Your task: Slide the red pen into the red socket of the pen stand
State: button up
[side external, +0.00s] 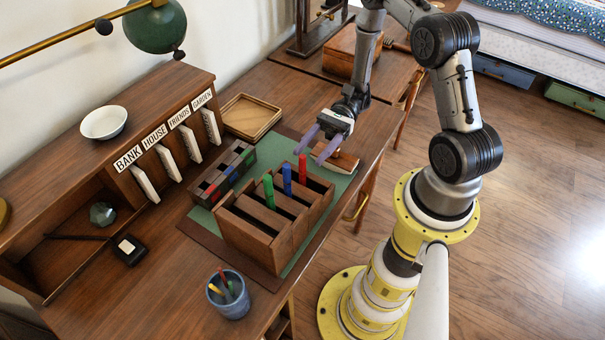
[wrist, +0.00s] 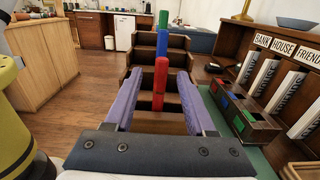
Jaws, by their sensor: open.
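The red pen (side external: 302,168) stands upright at one end of a stepped wooden rack, with the blue pen (side external: 287,179) and the green pen (side external: 268,190) in line beyond it. My gripper (side external: 308,157) has purple fingers spread apart, with its tips close to the red pen's top. In the wrist view the red pen (wrist: 161,82) shows upright between the open fingers (wrist: 158,76); I cannot tell whether the tips reach past it. Nothing is held. The dark pen stand (side external: 225,172), with red, green and blue marks, lies beside the rack. It also shows at right in the wrist view (wrist: 246,116).
The stepped rack (side external: 243,232) stands on a green mat (side external: 348,185). A wooden tray (side external: 250,115) lies behind the pen stand. A blue cup of pencils (side external: 229,296) stands near the front. The letter shelf (side external: 165,75) borders the desk at left.

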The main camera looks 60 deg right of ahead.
aim_at(302, 161)
jog(key=a, duration=0.4)
jog(key=shift+w+r, duration=0.1)
grip_shut()
